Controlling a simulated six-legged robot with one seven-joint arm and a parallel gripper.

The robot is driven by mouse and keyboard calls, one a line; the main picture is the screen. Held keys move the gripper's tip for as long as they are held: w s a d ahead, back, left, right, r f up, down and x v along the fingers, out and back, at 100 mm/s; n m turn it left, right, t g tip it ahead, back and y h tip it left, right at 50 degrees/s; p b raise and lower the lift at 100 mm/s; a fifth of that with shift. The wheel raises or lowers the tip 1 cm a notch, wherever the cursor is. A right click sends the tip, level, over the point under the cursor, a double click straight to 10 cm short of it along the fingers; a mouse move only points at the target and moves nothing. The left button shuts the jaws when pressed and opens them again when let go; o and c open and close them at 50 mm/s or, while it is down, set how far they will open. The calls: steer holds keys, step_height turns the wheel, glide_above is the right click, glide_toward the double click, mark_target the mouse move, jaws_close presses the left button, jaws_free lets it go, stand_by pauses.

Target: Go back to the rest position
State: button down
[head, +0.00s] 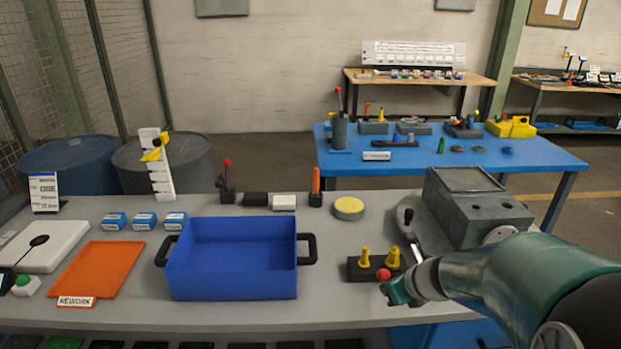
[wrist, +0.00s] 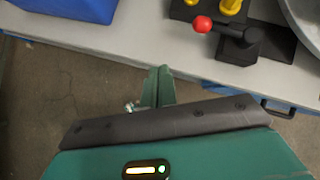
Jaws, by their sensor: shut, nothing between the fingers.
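My gripper (head: 397,291) is a green pair of jaws at the end of my arm, low at the right of the head view, near the table's front edge. It is shut and empty. In the wrist view my gripper (wrist: 158,84) points at the table's front edge, with floor showing below it. A black base with yellow pegs (head: 364,258) and a red ball knob (head: 383,274) lies just behind my gripper. The red knob also shows in the wrist view (wrist: 202,24), ahead and to the right. My gripper appears apart from it.
An empty blue bin (head: 232,286) with black handles stands at the table's middle. An orange tray (head: 104,270) lies left. A grey machine housing (head: 473,210) with a black-knobbed lever stands right. A yellow disc (head: 349,208) and small blue boxes (head: 144,220) sit behind.

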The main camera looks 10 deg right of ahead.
steer(key=s+a+r+n+g, duration=0.1)
steer(key=s+a+r+n, duration=0.8)
steer(key=n, duration=0.8)
steer(key=s+a+r+n+h, duration=0.2)
steer(key=s+n, duration=0.5)
steer(key=n, duration=0.8)
steer(key=shift+s+r+g, duration=0.4)
steer(key=shift+r, duration=0.2)
